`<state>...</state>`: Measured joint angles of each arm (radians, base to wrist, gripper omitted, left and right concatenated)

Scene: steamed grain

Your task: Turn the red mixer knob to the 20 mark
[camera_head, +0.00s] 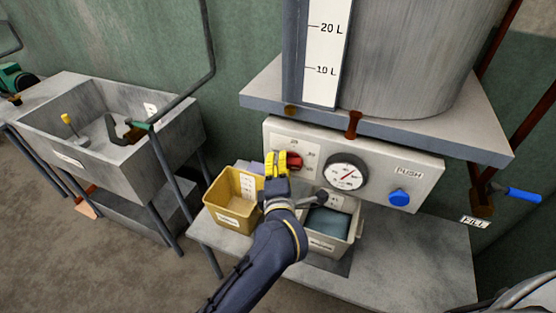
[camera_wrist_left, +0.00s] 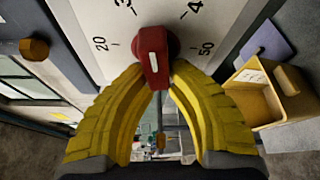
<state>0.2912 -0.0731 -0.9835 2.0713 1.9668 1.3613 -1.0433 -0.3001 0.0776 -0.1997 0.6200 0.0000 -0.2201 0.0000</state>
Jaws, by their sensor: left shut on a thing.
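The red mixer knob (camera_head: 295,161) sits on the left of the pale control panel (camera_head: 271,139). In the left wrist view the knob (camera_wrist_left: 153,52) has a white stripe along its bar, which lies nearly upright in that picture. The dial marks around it include 20 (camera_wrist_left: 100,43) on the left and 50 (camera_wrist_left: 206,48) on the right; marks beginning with 3 and 4 are partly cut off at the top. My left gripper (camera_head: 283,165) has its yellow fingertips closed on the knob, one on each side; it also shows in the wrist view (camera_wrist_left: 157,76). My right gripper is out of view.
A round gauge (camera_head: 346,174) and a blue PUSH button (camera_head: 399,198) are right of the knob. A yellow bin (camera_head: 213,192) and a grey bin (camera_head: 350,235) stand below the panel. A metal tank (camera_head: 420,60) stands above. A sink (camera_head: 130,178) is at left.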

